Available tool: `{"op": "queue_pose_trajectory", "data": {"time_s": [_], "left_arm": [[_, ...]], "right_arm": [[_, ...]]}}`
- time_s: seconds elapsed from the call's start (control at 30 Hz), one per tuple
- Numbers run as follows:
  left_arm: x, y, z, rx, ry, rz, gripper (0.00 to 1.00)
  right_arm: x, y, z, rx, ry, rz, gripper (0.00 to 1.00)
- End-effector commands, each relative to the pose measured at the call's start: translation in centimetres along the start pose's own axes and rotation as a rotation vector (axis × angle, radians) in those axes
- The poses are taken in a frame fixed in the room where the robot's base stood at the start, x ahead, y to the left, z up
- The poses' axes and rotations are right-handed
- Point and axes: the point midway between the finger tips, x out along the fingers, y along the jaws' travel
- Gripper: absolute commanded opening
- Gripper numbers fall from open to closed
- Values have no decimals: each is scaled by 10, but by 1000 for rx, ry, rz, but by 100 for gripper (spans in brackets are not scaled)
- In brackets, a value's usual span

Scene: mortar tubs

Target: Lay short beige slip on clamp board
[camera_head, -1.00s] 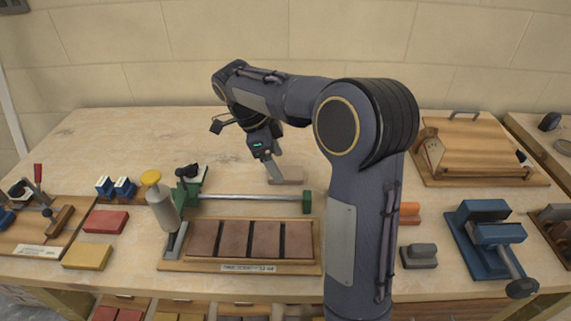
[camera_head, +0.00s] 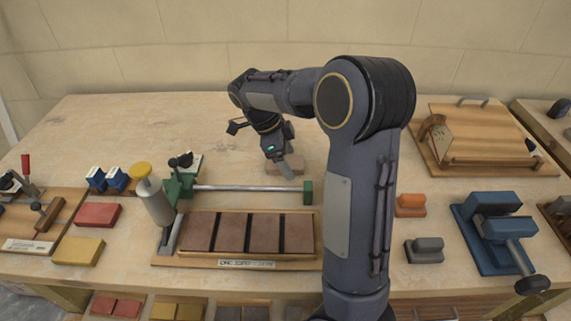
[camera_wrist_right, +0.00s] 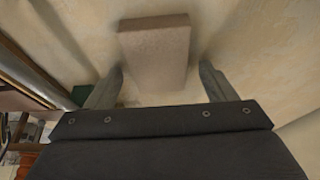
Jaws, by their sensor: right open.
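The short beige slip (camera_head: 272,169) lies flat on the bench behind the long bar clamp. In the right wrist view the slip (camera_wrist_right: 155,50) shows as a plain block between the two fingers, with a gap on each side. My right gripper (camera_head: 288,172) is open, low over the slip and pointing down; its fingers (camera_wrist_right: 161,72) hold nothing. A wooden board (camera_head: 305,262) with a label, a lever and several brown slips stands in front of the bar clamp. Another board (camera_head: 68,225) with a red-handled clamp is at the far left. I cannot tell which is the clamp board. My left gripper is not in view.
Red (camera_head: 97,215) and yellow (camera_head: 78,251) blocks lie left. A blue vise (camera_head: 490,235) and a lidded wooden board (camera_head: 480,130) are right. The back left bench is clear.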

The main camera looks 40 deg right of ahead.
Motion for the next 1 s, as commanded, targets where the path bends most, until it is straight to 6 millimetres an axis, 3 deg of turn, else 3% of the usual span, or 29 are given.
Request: {"op": "queue_pose_trajectory", "data": {"time_s": [0.5, 0.9, 1.0], "left_arm": [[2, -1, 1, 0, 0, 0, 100], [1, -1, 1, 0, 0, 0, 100], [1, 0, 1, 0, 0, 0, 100]], "right_arm": [[2, 0, 1, 0, 0, 0, 77], [2, 0, 1, 0, 0, 1, 26], [2, 0, 1, 0, 0, 1, 20]]}}
